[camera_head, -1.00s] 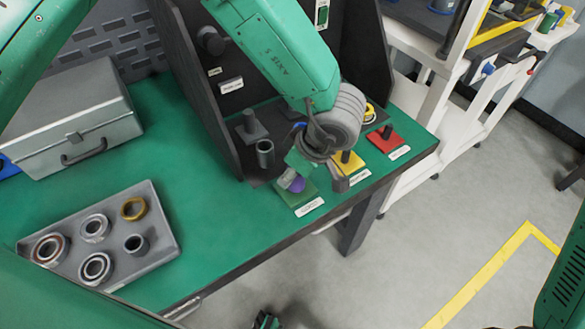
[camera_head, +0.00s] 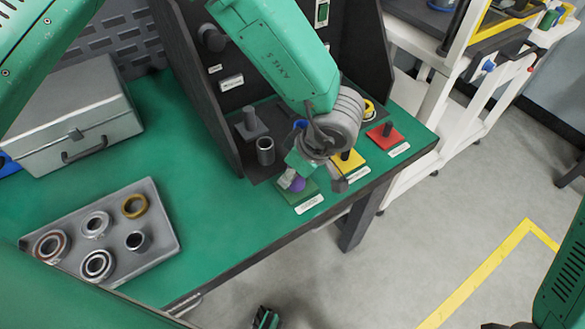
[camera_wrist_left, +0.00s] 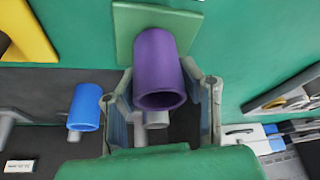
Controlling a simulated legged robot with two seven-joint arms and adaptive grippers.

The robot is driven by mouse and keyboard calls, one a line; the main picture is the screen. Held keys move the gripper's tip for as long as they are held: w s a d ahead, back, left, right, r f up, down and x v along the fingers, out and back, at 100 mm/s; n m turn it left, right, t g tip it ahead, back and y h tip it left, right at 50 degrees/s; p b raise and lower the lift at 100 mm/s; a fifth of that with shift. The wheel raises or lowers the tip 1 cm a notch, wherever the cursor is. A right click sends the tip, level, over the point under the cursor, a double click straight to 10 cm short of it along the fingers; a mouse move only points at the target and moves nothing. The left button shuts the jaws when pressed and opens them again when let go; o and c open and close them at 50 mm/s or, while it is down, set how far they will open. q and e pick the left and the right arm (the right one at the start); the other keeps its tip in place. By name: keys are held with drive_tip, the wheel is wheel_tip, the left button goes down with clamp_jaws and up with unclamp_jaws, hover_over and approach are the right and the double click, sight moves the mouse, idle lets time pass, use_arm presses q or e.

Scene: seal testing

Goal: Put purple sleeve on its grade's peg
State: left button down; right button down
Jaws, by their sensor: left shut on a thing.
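My left gripper (camera_wrist_left: 162,110) is shut on the purple sleeve (camera_wrist_left: 158,68), with a finger on each side of its near end. The sleeve's far end points at the green plate (camera_wrist_left: 125,32). In the head view the sleeve (camera_head: 298,184) shows low over the green plate (camera_head: 308,196) at the table's front edge, partly hidden by my left gripper (camera_head: 303,172). I see no peg of the green plate; whether the sleeve is around one or touches the plate, I cannot tell.
A yellow plate (camera_head: 352,169) and a red plate (camera_head: 386,137) with a dark peg stand to the right. A blue sleeve (camera_wrist_left: 85,107) is left of the gripper. A grey tray (camera_head: 150,255) of rings and a metal case (camera_head: 80,118) are left. Green tabletop between is clear.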

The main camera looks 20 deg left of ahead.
use_arm(q)
drive_tip(key=shift+d+f+p, duration=0.1)
drive_tip(key=shift+p, duration=0.35)
idle(0.9)
drive_tip(key=c, duration=1)
unclamp_jaws()
wheel_tip(320, 180, up, 9)
drive_tip(key=p, duration=0.9)
drive_tip(key=shift+s, duration=0.1)
